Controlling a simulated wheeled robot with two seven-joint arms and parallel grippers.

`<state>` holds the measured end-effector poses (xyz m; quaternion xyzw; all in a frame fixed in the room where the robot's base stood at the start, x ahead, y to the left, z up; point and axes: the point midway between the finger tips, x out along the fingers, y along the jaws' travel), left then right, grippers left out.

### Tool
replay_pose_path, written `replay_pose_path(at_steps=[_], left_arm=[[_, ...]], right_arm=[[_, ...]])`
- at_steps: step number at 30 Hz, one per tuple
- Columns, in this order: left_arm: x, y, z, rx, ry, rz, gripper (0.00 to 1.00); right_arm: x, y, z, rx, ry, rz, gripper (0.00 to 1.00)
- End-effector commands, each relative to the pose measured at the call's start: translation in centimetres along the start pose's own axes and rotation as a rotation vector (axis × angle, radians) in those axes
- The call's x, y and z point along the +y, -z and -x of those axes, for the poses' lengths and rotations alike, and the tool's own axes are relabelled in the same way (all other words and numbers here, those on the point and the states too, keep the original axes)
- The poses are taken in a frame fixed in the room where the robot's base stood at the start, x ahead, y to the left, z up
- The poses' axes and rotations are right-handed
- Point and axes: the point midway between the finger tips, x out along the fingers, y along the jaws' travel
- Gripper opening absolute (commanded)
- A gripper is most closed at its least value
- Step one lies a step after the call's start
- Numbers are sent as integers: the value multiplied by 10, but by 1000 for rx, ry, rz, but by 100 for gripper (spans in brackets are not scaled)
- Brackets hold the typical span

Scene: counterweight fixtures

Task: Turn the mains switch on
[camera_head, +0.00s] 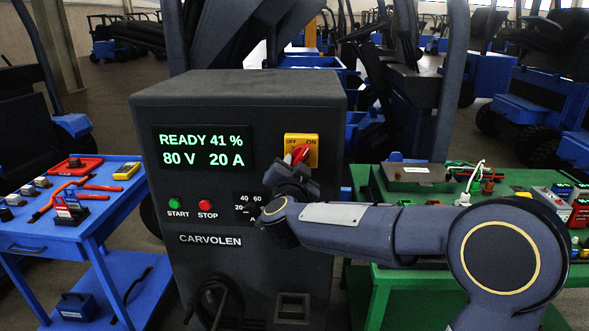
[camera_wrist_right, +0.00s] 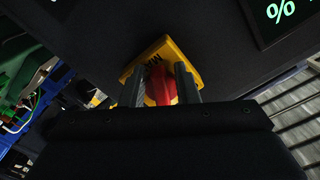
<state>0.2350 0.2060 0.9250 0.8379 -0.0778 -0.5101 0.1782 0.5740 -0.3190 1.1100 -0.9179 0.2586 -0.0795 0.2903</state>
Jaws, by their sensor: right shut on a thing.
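The mains switch is a red rotary knob (camera_head: 300,153) on a yellow plate (camera_head: 309,141) marked OFF and ON, on the front of the dark charger cabinet (camera_head: 240,90). My right gripper (camera_head: 297,166) is at the knob and hides its lower part in the head view. In the right wrist view the two fingers of my right gripper (camera_wrist_right: 160,88) are on either side of the red knob (camera_wrist_right: 162,84), shut on it, with the yellow plate (camera_wrist_right: 189,56) behind. In the head view the knob looks tilted, its upper end toward ON. My left gripper is not in view.
The cabinet has a lit display (camera_head: 203,150) reading READY 41 %, 80 V, 20 A. Below are a green START button (camera_head: 174,204), a red STOP button (camera_head: 205,205) and a partly hidden dial. A blue cart (camera_head: 100,222) stands left, a green table (camera_head: 400,280) right.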

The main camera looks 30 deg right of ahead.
Motion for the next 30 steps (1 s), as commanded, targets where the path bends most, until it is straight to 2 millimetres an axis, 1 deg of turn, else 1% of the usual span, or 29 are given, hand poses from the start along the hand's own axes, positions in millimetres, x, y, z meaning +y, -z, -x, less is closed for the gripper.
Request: replay_pose_path(at_steps=[1, 4, 12, 15, 18, 23, 24, 27, 30], left_arm=[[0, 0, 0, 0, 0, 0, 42], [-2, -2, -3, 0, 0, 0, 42], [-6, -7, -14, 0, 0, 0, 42], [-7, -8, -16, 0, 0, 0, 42], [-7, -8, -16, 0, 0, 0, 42], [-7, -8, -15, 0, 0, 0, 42], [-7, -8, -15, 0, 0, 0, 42], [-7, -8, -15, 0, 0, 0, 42], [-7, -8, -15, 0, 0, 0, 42]], right_arm=[[-3, 8, -1, 19, 5, -7, 6], [-3, 7, -1, 19, 5, -40, 6], [-6, 7, -1, 19, 7, -216, 6], [-7, 8, -1, 19, 6, -254, 6], [-7, 9, -1, 19, 5, -267, 4], [-7, 10, -1, 20, 4, -266, 4], [-7, 10, -1, 20, 4, -266, 30], [-7, 9, -1, 19, 3, -265, 43], [-6, 8, -1, 15, 2, -264, 44]])
